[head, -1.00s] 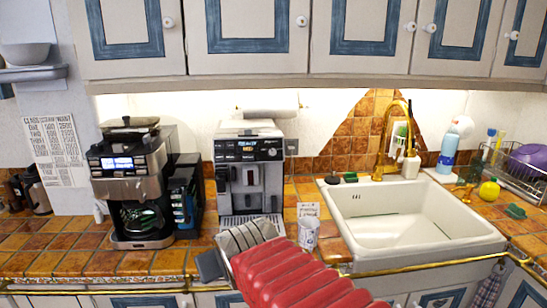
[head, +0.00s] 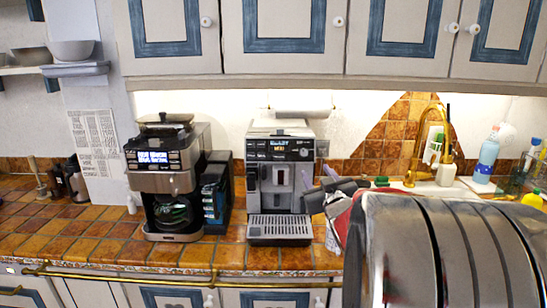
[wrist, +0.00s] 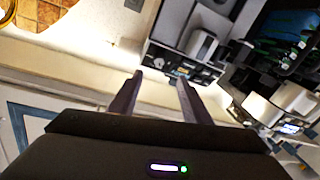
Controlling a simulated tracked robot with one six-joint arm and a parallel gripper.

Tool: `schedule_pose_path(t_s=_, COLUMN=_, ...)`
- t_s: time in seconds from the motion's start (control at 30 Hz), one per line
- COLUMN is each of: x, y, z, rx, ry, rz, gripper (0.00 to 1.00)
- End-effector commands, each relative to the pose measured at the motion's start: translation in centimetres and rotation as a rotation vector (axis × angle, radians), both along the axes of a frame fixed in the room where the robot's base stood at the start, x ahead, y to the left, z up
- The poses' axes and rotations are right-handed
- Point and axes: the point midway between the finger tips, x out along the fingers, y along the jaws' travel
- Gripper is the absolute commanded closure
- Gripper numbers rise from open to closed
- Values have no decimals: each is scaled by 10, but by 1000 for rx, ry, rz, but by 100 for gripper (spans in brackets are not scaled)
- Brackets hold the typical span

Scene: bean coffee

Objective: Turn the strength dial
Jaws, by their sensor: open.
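The espresso machine (head: 281,185) stands on the tiled counter, with a lit display and a control panel along its top front. A small round knob (head: 304,152) shows at the right end of that panel; I cannot read its label. My gripper (head: 317,174) is open and empty, beside the machine's right front in the head view. In the wrist view, the two fingers (wrist: 160,80) are apart with nothing between them.
A second coffee maker (head: 165,180) with a glass jug stands left of the espresso machine, and it also has a lit display. The sink area with a gold tap (head: 425,140) lies at right, partly hidden by my arm. Cabinets (head: 285,30) hang above. Counter at left is mostly clear.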

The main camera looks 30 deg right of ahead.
Motion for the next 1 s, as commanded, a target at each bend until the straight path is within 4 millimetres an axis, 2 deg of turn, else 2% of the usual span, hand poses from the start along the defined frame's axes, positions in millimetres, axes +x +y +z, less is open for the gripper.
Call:
schedule_pose_path(t_s=0.47, x=3, y=-2, z=0, rx=0, ry=-3, rz=2, gripper=56)
schedule_pose_path(t_s=0.67, x=18, y=-9, z=0, rx=1, ry=-3, rz=2, gripper=56)
schedule_pose_path(t_s=1.0, x=56, y=-28, z=0, rx=0, ry=-3, rz=2, gripper=56)
